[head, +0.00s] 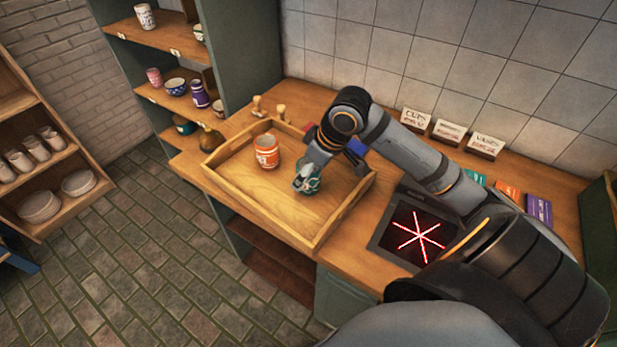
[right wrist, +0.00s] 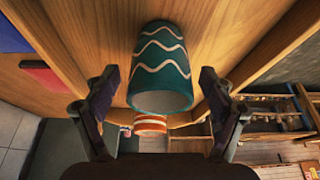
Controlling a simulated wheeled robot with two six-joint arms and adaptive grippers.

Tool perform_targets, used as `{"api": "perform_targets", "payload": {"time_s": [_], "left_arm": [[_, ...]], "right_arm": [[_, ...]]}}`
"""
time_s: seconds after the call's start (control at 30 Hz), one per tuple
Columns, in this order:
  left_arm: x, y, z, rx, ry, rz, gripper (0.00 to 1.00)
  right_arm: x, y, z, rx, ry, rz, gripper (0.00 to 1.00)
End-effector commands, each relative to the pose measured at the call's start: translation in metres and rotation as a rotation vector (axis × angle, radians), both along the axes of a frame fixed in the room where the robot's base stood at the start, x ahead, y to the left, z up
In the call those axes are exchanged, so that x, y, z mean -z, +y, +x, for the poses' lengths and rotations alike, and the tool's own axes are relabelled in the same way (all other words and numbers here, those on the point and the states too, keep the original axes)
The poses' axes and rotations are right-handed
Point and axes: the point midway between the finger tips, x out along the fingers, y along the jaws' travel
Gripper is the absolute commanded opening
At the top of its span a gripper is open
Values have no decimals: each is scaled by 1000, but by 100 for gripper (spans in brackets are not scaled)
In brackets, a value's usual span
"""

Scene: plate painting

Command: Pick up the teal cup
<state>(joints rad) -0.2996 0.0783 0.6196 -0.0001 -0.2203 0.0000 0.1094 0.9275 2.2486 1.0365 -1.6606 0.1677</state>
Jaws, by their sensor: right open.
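The teal cup (head: 312,184) with pale wavy lines is in the wooden tray (head: 248,203), mostly hidden behind my right gripper (head: 306,178) in the head view. In the right wrist view the teal cup (right wrist: 160,68) lies between the two open fingers of my right gripper (right wrist: 164,105). My left gripper is not in view.
An orange cup (head: 266,151) stands in the tray to the left of the teal cup. A dark panel with red lines (head: 418,236) is right of the tray. Small signs (head: 448,131) stand along the tiled wall. A shelf with cups (head: 175,87) is at the back left.

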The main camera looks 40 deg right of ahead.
Motion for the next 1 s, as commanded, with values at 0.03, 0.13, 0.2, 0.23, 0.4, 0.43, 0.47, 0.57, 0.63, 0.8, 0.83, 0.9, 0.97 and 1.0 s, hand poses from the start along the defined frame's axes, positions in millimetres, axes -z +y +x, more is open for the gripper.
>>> {"api": "perform_targets", "payload": {"time_s": [0.03,0.13,0.2,0.23,0.4,0.43,0.47,0.57,0.63,0.8,0.83,0.9,0.97,1.0], "left_arm": [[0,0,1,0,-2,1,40],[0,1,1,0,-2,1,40],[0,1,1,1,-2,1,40],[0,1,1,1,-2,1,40],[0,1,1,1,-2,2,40],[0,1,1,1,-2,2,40],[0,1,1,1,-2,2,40],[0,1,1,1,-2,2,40],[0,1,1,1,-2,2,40],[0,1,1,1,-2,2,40],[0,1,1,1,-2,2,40],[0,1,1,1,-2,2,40],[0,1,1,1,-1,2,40],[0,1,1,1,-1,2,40]], "right_arm": [[1,0,0,1,1,1,83],[1,0,0,0,1,0,83],[1,0,0,0,1,0,83],[1,0,0,0,1,0,83],[1,0,0,0,1,0,60],[1,0,0,0,1,0,56],[1,0,0,0,1,0,52],[1,0,0,0,0,0,38],[1,0,0,0,0,0,29],[0,0,0,-1,0,0,17],[0,0,0,-1,0,0,17],[0,0,0,-1,0,0,17],[-1,0,0,-1,-1,-1,17],[-2,0,1,-1,-1,-1,17]]}}
